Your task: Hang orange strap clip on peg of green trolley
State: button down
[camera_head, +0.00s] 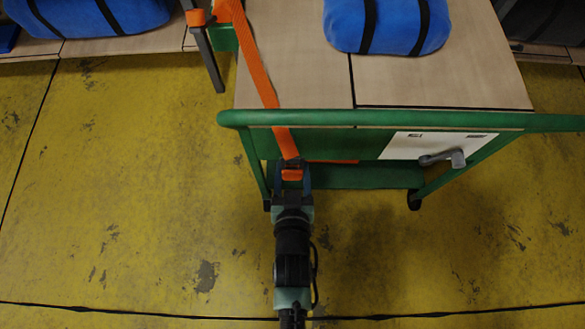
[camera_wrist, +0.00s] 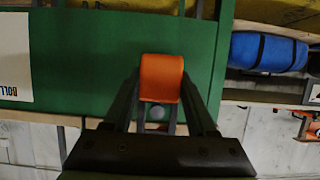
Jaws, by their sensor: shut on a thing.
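My gripper (camera_head: 292,182) is in front of the green trolley (camera_head: 370,118), below its near rim. It is shut on the lower end of the orange strap (camera_head: 262,75), where the clip (camera_head: 291,165) sits. In the wrist view the orange strap end (camera_wrist: 161,78) lies between the two fingers, with grey clip parts (camera_wrist: 157,113) below it. The trolley's green panel (camera_wrist: 75,60) fills the background there. The strap runs up over the rim and across the trolley top. A grey peg-like fitting (camera_head: 443,158) sticks out at the trolley's front right. Whether clip and peg touch anywhere else is hidden.
A blue bundle (camera_head: 388,25) with black straps lies on the trolley top. A white sign (camera_head: 405,146) is on the trolley's front. A grey metal post (camera_head: 206,55) stands at upper left. The yellow floor (camera_head: 130,190) is clear to the left and front.

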jog(key=shift+r+b+x, duration=0.2)
jog(key=shift+b+x, duration=0.25)
jog(key=shift+x, duration=0.55)
jog(key=shift+r+b+x, duration=0.2)
jog(key=shift+b+x, duration=0.2)
jog(key=shift+x, duration=0.65)
jog(key=shift+w, duration=0.15)
jog(key=shift+c, duration=0.9)
grip_release()
jog(key=shift+o, duration=0.3)
jog(key=shift+d, duration=0.1)
jog(key=shift+w+d+r, duration=0.1)
